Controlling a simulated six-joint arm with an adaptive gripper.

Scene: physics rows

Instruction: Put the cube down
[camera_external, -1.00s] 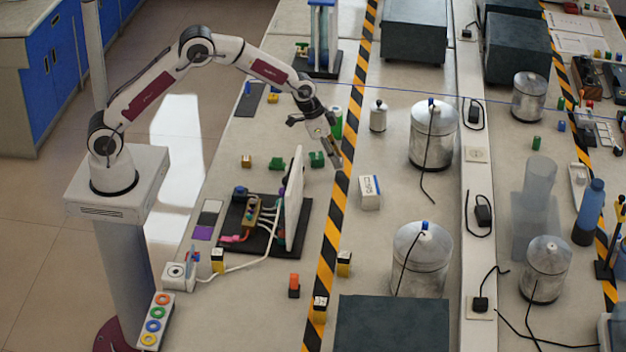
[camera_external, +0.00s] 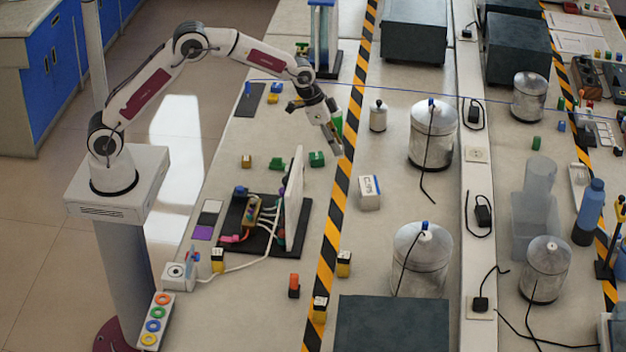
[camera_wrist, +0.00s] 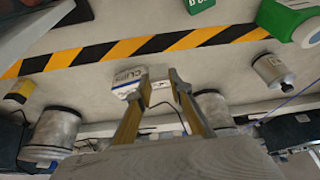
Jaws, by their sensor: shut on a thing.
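A white block with dark lettering (camera_external: 369,192) sits on the bench, right of the striped tape. It also shows in the wrist view (camera_wrist: 130,78), beyond my left fingertip. My gripper (camera_external: 335,150) is above the bench, up and left of this block and apart from it.
A small metal jar (camera_external: 378,116) and larger metal canisters (camera_external: 433,135) stand to the right. An upright white panel (camera_external: 293,200) stands to the lower left. Bare bench lies around the white block.

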